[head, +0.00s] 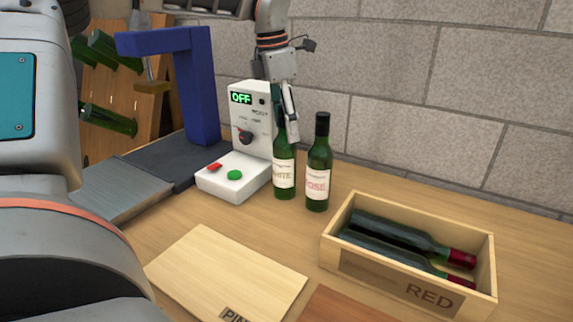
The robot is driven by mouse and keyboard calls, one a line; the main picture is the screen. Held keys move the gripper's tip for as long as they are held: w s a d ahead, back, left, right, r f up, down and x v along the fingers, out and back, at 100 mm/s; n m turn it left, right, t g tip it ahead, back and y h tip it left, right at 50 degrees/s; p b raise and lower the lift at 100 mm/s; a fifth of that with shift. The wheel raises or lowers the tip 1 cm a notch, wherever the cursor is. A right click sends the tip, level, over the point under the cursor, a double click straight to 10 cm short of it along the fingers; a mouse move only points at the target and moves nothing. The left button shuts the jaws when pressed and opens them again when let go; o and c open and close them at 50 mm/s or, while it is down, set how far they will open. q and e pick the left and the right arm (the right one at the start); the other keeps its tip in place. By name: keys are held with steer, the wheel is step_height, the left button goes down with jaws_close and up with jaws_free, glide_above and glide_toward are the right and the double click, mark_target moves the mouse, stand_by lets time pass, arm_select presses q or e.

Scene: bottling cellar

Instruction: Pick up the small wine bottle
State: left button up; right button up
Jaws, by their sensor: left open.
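Two green wine bottles stand upright side by side on the wooden table. The left bottle (284,175) has a pale label whose visible letters end in "ITE". The right bottle (318,168) has a black top and a pale label reading "ROSE". I cannot tell clearly which one is the small wine bottle. My left gripper (288,112) points down at the top of the left bottle. A finger stands right beside its neck and covers part of it. The jaws are open, and I cannot tell whether they touch the glass. My right gripper is not in view.
A white control box (236,180) with an "OFF" display stands just left of the bottles, beside a blue press frame (203,90). A wooden "RED" crate (372,268) holding dark bottles is at right. A pale wooden board (225,275) lies in front. A stone wall (400,80) is behind.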

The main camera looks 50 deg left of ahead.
mark_target(285, 154)
arm_select(q)
steer(key=f, duration=0.4)
steer(key=shift+w, duration=0.35)
steer(key=shift+s+r, duration=0.1)
steer(key=shift+c, duration=0.7)
jaws_close()
